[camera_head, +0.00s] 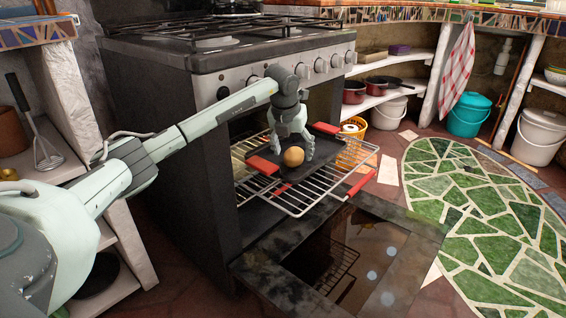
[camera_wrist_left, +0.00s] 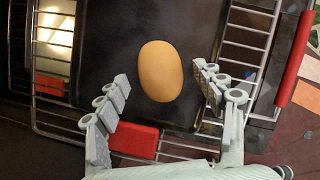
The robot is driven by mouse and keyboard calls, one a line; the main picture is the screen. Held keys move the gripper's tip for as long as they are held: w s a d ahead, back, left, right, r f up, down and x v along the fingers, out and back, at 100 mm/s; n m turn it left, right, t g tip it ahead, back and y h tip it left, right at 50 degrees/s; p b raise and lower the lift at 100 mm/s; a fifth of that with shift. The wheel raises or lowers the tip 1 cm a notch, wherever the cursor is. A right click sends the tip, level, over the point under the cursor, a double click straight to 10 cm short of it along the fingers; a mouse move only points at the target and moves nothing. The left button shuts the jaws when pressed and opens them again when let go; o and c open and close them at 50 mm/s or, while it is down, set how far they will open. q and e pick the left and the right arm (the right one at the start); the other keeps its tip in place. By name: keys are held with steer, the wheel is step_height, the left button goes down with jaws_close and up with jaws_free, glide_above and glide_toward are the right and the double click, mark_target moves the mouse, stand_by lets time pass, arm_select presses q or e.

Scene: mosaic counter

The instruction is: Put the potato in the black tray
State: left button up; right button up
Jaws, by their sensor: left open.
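The potato (camera_head: 293,157) is a smooth tan oval in the black tray (camera_head: 325,163), which has red handles and rests on the pulled-out oven rack. In the left wrist view the potato (camera_wrist_left: 160,71) lies against the dark tray surface (camera_wrist_left: 113,50). My left gripper (camera_head: 291,148) is directly over the tray at the potato. In the wrist view its fingers (camera_wrist_left: 163,91) are spread on either side of the potato, with a gap on both sides. My right gripper is not in view.
The wire oven rack (camera_head: 300,201) sticks out of the stove (camera_head: 215,150) above the lowered oven door (camera_head: 390,265). The green mosaic floor (camera_head: 490,215) at right is clear.

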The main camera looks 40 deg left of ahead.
arm_select(q)
steer(key=s+d, duration=0.1)
steer(key=s, duration=0.2)
steer(key=s+d+r+p, duration=0.1)
steer(key=s, duration=0.3)
steer(key=s+d, duration=0.1)
steer(key=s, duration=0.3)
steer(key=shift+d+r, duration=0.2)
steer(key=shift+d, duration=0.05)
steer(key=shift+s+d, duration=0.2)
steer(key=shift+s, duration=0.3)
steer(key=shift+d, duration=0.1)
